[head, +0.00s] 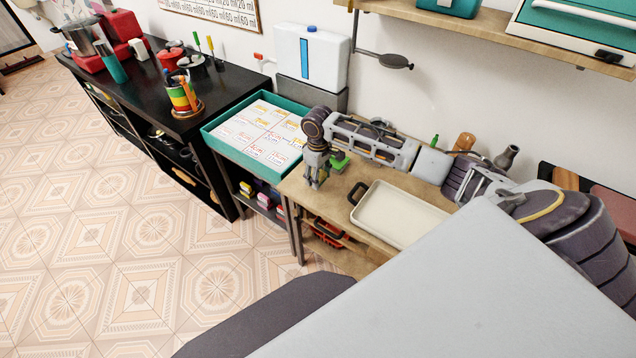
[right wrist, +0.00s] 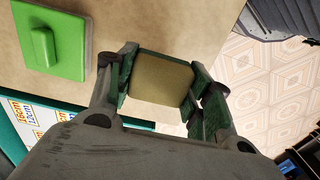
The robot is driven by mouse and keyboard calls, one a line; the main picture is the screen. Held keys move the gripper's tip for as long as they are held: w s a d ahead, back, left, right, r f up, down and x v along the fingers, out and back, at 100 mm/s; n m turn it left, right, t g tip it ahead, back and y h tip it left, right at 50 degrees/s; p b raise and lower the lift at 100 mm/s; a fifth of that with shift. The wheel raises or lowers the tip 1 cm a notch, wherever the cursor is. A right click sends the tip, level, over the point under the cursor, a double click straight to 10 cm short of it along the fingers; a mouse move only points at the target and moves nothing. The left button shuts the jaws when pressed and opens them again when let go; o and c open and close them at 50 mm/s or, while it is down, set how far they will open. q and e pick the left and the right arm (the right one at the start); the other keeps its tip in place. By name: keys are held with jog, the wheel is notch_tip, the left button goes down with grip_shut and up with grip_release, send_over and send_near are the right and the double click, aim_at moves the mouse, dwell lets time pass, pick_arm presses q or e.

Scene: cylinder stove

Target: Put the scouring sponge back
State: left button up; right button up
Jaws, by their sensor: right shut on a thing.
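The scouring sponge shows in the right wrist view as a dull yellow block (right wrist: 161,79) between the two fingers of my right gripper (right wrist: 162,90). The gripper is shut on it, with one finger along each side. In the head view my right gripper (head: 314,180) points down over the left end of the wooden table (head: 325,205), and the sponge cannot be made out there. A bright green square piece with a raised green block (right wrist: 48,45) lies on the tabletop beside the gripper; it also shows in the head view (head: 338,163). My left gripper is not in view.
A cream tray (head: 400,215) with a dark handle lies to the right on the table. A teal-edged tray of labelled cards (head: 255,135) stands to the left. Small bottles (head: 464,142) stand at the back wall. The table's left edge is close to the gripper.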

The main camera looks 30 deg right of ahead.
jog(key=shift+f, duration=0.25)
notch_tip(320, 180, down, 2)
jog(key=shift+f, duration=0.65)
jog(key=o, duration=0.5)
jog(key=shift+f, duration=0.1)
jog(key=o, duration=0.5)
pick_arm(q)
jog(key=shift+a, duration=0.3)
